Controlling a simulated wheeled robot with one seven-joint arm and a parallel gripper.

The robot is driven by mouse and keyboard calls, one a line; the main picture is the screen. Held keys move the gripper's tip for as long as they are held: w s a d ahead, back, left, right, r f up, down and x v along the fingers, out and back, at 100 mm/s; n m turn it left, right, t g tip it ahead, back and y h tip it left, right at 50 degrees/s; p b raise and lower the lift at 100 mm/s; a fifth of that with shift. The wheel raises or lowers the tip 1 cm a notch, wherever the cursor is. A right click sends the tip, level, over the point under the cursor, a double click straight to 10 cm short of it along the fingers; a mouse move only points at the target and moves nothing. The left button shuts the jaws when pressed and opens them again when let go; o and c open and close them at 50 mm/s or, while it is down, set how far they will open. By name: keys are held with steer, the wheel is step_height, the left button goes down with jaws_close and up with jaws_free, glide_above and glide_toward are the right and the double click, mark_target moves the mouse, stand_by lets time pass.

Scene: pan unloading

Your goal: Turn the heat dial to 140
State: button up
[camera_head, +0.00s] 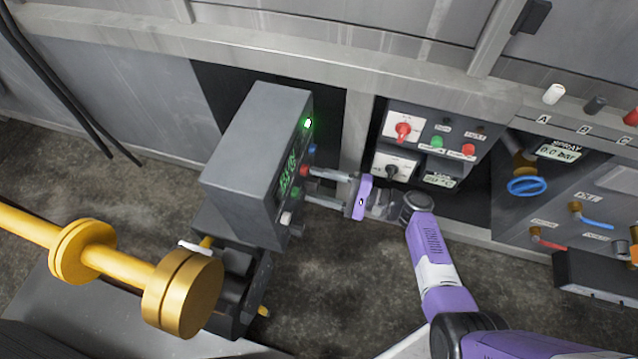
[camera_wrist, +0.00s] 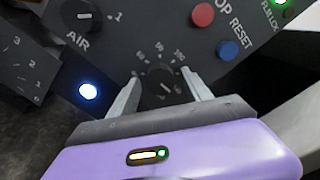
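A dark round dial (camera_wrist: 160,84) with a ring of small numbers around it is on the dark panel in the wrist view. A small pale mark shows on its knob, but I cannot read exactly which number it points to. No heat label is legible beside it. My gripper (camera_wrist: 160,76) is open, with one finger to each side of the dial; I cannot tell whether they touch it. In the head view my gripper (camera_head: 308,184) reaches left to the side face of the grey control box (camera_head: 246,150). The dial is not clear there.
The panel also has an AIR knob (camera_wrist: 84,16), a lit white-blue button (camera_wrist: 88,91), a red button (camera_wrist: 203,15) and a blue button (camera_wrist: 229,50). A yellow roller bar (camera_head: 110,262) lies left of the box. Another panel (camera_head: 425,145) with switches stands behind my wrist.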

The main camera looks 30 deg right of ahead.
steer(key=p+v, duration=0.1)
steer(key=v, duration=0.6)
steer(key=shift+s+d, duration=0.3)
stand_by(0.4)
